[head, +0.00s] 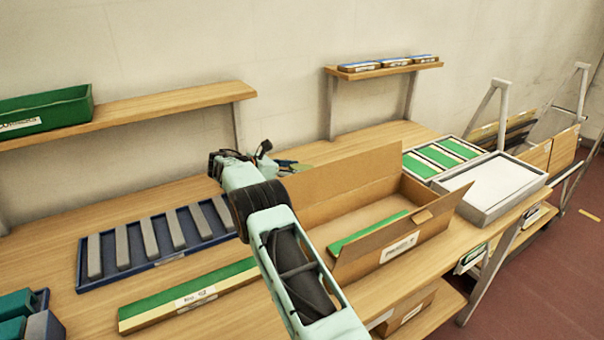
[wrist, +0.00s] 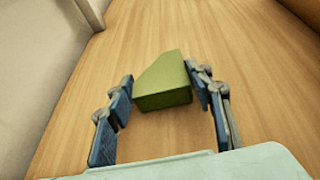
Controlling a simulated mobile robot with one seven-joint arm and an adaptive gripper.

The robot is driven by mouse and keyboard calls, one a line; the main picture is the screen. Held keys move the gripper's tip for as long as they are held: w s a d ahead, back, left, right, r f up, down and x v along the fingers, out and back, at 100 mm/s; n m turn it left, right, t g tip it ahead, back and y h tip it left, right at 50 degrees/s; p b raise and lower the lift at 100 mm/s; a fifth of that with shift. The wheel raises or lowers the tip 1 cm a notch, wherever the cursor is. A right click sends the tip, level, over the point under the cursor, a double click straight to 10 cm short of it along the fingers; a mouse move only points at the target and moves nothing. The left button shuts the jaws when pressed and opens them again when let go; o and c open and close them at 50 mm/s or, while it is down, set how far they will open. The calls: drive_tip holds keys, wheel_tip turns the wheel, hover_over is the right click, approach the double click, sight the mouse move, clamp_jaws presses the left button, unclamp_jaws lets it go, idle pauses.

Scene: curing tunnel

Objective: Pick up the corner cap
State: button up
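The corner cap is most likely the olive-green block with one slanted corner (wrist: 163,82), lying on the wooden bench top in the wrist view. My gripper (wrist: 163,88) is open, with its two blue fingers on either side of the block. The right finger is close to the block, and a wider gap shows on the left. I cannot tell whether the right finger touches it. In the head view my gripper (head: 240,160) is over the back of the bench, and my arm hides the block there.
An open cardboard box (head: 345,210) stands right of my arm. A blue tray of grey bars (head: 170,256) and a long green-and-yellow piece (head: 165,306) lie to the left. A wooden shelf (head: 150,106) is on the wall behind. A white tray (head: 490,215) stands at the right.

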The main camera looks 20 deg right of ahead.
drive_tip(key=shift+c, duration=1.3)
